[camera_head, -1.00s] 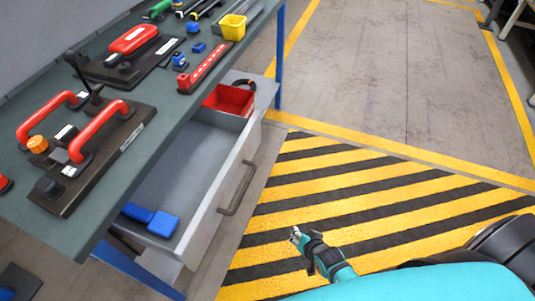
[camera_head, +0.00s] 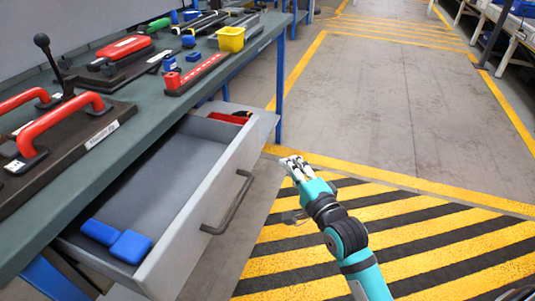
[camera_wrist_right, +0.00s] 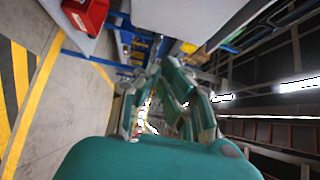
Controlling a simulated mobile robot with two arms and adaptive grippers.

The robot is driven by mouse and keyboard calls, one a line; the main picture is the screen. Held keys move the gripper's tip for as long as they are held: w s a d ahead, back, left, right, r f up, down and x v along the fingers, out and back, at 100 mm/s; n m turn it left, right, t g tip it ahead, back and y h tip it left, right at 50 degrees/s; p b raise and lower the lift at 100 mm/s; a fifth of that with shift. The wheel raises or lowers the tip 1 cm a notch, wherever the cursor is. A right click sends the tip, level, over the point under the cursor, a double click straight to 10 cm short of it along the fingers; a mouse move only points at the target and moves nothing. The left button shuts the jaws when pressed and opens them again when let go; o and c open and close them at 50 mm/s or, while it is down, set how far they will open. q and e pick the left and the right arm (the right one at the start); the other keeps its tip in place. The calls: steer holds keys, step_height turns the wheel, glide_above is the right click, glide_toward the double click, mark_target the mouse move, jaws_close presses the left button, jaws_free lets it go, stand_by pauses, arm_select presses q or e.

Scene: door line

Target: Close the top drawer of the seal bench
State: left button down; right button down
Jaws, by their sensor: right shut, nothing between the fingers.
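The top drawer (camera_head: 190,235) of the seal bench (camera_head: 135,118) is pulled out to the right, with a dark bar handle (camera_head: 232,203) on its grey front. Blue pieces (camera_head: 117,240) lie at its near end and a red bin (camera_head: 228,117) at its far end. My right gripper (camera_head: 291,162) is shut and empty, to the right of the drawer front and apart from the handle, above the floor. In the right wrist view its fingers (camera_wrist_right: 166,95) show, with the red bin (camera_wrist_right: 86,14) at upper left. My left gripper is not in view.
The bench top carries fixtures with red handles (camera_head: 68,112), a red bar (camera_head: 196,75) and a yellow bin (camera_head: 231,38). A blue bench leg (camera_head: 280,80) stands past the drawer's far end. The striped floor (camera_head: 400,235) to the right is clear.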

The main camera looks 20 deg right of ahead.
arm_select(q)
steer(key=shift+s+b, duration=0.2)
steer(key=shift+b, duration=0.5)
arm_select(e)
steer(key=w+a, duration=0.3)
steer(key=w, duration=0.4)
steer(key=shift+w+a, duration=0.2)
steer(key=shift+w, duration=0.05)
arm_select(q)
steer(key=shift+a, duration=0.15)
arm_select(e)
steer(key=shift+w, duration=0.15)
